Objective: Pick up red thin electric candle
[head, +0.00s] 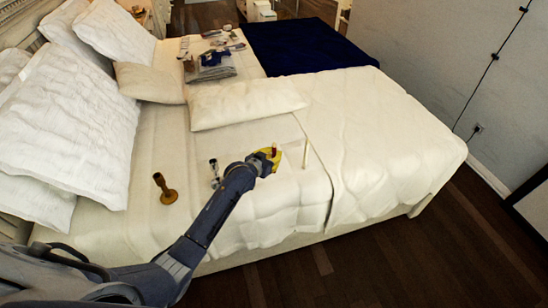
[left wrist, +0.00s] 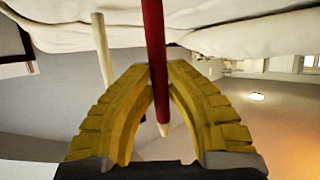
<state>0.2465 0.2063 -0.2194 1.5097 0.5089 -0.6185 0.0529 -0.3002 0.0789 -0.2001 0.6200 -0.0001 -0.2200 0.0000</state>
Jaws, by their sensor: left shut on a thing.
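The red thin electric candle (left wrist: 155,50) is between the yellow fingers of my left gripper (left wrist: 158,75) in the left wrist view, its pale tip pointing down in that picture. In the head view the red candle (head: 274,150) shows as a short dark red piece at my left gripper (head: 270,155), over the bed. The left gripper is shut on it. Whether the candle's far end touches the bed cannot be told. My right gripper is not in view.
A white thin candle (head: 306,153) stands just right of the gripper; it also shows in the left wrist view (left wrist: 102,48). A brown candlestick (head: 165,189) and a silver one (head: 214,172) stand left of the arm. A pillow (head: 245,102) and folded clothes (head: 210,66) lie behind.

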